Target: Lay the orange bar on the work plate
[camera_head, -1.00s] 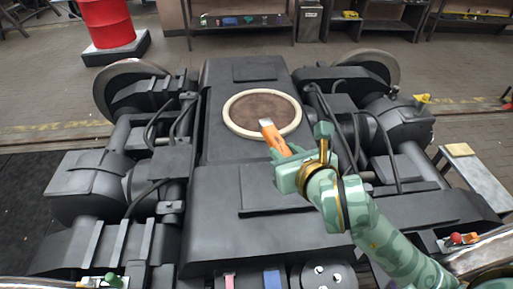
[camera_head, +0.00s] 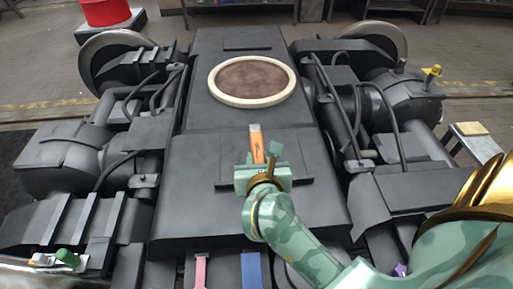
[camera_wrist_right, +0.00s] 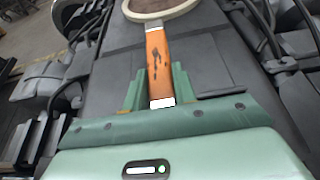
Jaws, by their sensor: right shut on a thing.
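The orange bar (camera_head: 257,146) has pale ends and points away from me. My right gripper (camera_head: 262,165) is shut on it near its near end. In the right wrist view the bar (camera_wrist_right: 158,62) lies between the two green fingers (camera_wrist_right: 158,88), with its far end towards the round ring. A flat dark raised panel (camera_head: 298,168) on the middle of the bogie is under the gripper and may be the work plate. I cannot tell whether the bar touches it.
A round brown disc with a cream rim (camera_head: 253,80) sits farther back on the bogie. Hoses (camera_head: 390,120) and bulky housings stand on both sides. Pink (camera_head: 200,270) and blue (camera_head: 251,270) strips lie at the front.

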